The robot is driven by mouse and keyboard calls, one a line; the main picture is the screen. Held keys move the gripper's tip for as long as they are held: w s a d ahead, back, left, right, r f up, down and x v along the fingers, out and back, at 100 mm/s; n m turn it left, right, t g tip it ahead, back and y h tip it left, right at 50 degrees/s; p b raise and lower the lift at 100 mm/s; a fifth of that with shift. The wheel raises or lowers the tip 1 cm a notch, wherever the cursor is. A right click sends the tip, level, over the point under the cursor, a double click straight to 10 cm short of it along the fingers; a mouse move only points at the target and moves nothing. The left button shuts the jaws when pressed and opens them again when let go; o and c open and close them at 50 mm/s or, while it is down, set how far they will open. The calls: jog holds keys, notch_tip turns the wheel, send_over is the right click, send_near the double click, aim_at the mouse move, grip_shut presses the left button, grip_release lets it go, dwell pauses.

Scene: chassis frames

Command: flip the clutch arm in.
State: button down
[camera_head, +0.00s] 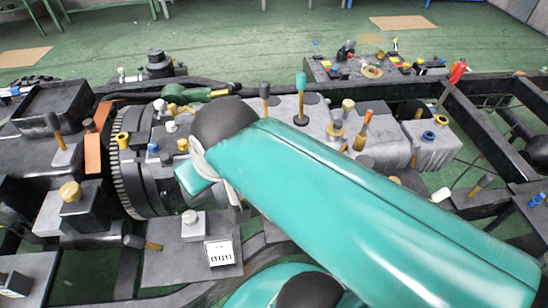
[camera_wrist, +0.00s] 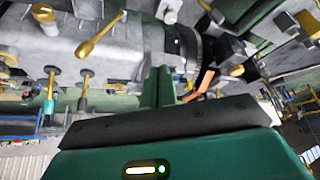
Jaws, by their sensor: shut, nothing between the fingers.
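The toothed flywheel ring (camera_head: 122,180) stands upright at the left of the grey engine and gearbox block in the head view, with dark round clutch parts beside it. I cannot tell for sure which lever is the clutch arm. A gold-handled lever (camera_wrist: 100,34) sticks out from the grey housing in the wrist view, up and left of my gripper. My gripper (camera_wrist: 158,80) shows there as two green fingers close together, shut and empty, in front of the housing near the dark ring.
An orange plate (camera_head: 95,153) stands left of the ring. Several knobbed levers, including a teal-topped one (camera_head: 300,95), rise from the gearbox top. A labelled block (camera_head: 220,252) sits in front. Black chassis rails (camera_head: 490,110) run right; a parts tray (camera_head: 370,70) lies behind.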

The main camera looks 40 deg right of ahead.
jog(key=shift+a, duration=0.3)
jog(key=d+f+m+y, duration=0.3)
jog(key=d+f+m, duration=0.3)
jog(key=d+m, duration=0.7)
jog(key=d+f+m+g+y, duration=0.1)
jog(key=d+f+m+y, duration=0.2)
jog(key=d+m, duration=1.1)
jog(key=s+d+f, duration=0.1)
jog(key=d+f, duration=0.2)
jog(key=d, duration=0.2)
jog(key=shift+w+a, duration=0.1)
